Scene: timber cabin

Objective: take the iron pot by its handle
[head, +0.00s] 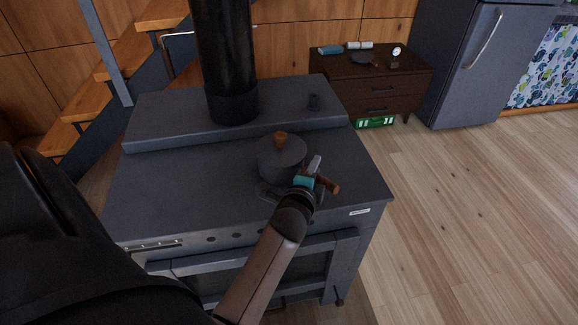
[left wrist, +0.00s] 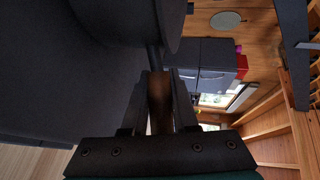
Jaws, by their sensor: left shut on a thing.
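The iron pot (head: 281,158) is dark grey, with a lid and a wooden knob, and stands on the stove top (head: 190,175). Its wooden handle (head: 327,184) points toward the right front of the stove. My left gripper (head: 312,179) is at this handle. In the left wrist view the brown handle (left wrist: 159,100) lies between the two fingers of the left gripper (left wrist: 159,105), which are shut on it. The pot's dark side (left wrist: 125,20) fills the top of that view. My right gripper is not in view.
A black stove pipe (head: 226,60) rises behind the pot. A wooden cabinet (head: 375,85) and a grey fridge (head: 475,60) stand behind. The floor (head: 470,200) at right is clear.

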